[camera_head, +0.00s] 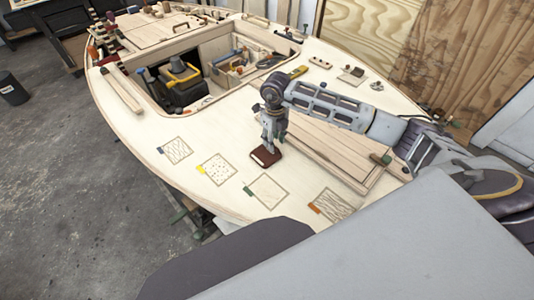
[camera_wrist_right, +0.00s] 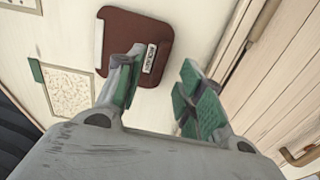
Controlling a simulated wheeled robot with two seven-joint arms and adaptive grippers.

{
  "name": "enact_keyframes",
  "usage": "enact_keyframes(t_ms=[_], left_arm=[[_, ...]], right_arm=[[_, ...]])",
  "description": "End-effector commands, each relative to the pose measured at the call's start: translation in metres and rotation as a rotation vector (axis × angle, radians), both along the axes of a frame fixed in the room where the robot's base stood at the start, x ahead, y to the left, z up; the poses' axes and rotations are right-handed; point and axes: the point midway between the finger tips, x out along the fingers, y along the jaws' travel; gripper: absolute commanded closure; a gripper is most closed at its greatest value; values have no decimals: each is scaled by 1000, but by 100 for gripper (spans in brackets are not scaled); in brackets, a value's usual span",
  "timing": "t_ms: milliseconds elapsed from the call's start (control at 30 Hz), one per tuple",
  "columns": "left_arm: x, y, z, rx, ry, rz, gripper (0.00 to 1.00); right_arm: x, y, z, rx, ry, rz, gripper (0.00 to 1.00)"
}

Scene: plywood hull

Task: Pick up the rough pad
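A dark red-brown pad (camera_head: 264,157) lies on the pale plywood deck (camera_head: 225,125), directly below my right gripper (camera_head: 268,138) in the head view. In the right wrist view the pad (camera_wrist_right: 133,30) has rounded corners, a pale strip along its left edge and a small label too blurred to read surely. My right gripper (camera_wrist_right: 160,92) has its green-padded fingers apart with nothing between them. Its left finger overlaps the pad's lower edge in the picture; I cannot tell whether it touches. My left gripper is not in view.
Several framed texture squares, including a dotted one (camera_head: 217,169) and a plain one (camera_head: 268,191), lie along the near deck edge. A wooden hatch panel (camera_head: 325,152) is right of the gripper. An open well with a black-and-yellow toolbox (camera_head: 181,82) lies behind.

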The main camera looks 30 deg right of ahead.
Motion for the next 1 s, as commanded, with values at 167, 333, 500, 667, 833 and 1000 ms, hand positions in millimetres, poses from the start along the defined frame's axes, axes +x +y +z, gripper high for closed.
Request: enact_keyframes(t_ms=[167,333,500,667,833,1000], left_arm=[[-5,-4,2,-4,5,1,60],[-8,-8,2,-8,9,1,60],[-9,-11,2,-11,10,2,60],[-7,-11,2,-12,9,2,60],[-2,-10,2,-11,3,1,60],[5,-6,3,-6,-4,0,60]], right_arm=[[0,1,-20,0,2,0,62],[0,1,-28,1,1,0,62],[0,1,-28,1,1,0,62],[1,0,-28,0,1,0,62],[1,0,-28,0,1,0,70],[1,0,-28,0,1,0,92]])
